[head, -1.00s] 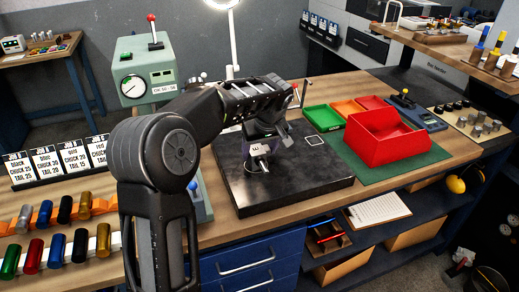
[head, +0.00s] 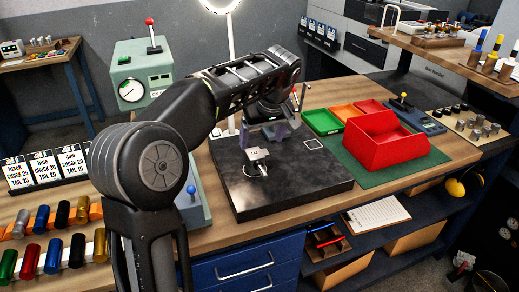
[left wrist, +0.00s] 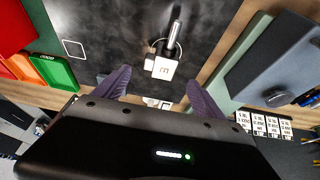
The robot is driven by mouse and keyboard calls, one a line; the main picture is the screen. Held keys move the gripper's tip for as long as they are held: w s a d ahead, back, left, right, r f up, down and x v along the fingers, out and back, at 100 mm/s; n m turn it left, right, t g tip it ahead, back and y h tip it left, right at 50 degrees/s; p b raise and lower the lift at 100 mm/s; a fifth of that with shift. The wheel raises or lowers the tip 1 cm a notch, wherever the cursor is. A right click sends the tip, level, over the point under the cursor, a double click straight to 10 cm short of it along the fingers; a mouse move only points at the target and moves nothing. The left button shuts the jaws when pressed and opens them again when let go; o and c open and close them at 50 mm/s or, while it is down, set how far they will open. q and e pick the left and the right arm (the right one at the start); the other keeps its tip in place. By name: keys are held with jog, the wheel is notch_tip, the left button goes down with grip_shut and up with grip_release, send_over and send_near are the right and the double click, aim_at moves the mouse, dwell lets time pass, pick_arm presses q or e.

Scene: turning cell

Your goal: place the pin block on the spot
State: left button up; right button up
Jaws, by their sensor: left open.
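The pin block (head: 257,154), a small pale metal block marked "E" with a pin, sits on the dark plate (head: 300,185). It also shows in the left wrist view (left wrist: 162,68), beyond the gap between my fingertips. The spot, a white square outline (head: 310,145), lies bare on the plate, to the block's right in the head view; it also shows in the left wrist view (left wrist: 73,48). My left gripper (head: 276,132) has purple fingers, is open and empty, and hangs behind the block, apart from it. My right gripper is not in view.
A red open box (head: 383,148) stands on a green mat right of the plate, with green (head: 322,121) and orange trays behind. A green machine with a red-knobbed lever (head: 145,72) stands at back left. The plate's front and right are clear.

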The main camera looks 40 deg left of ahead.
pick_arm(q)
jog(key=v, duration=0.4)
jog(key=shift+f, duration=0.15)
dwell(0.4)
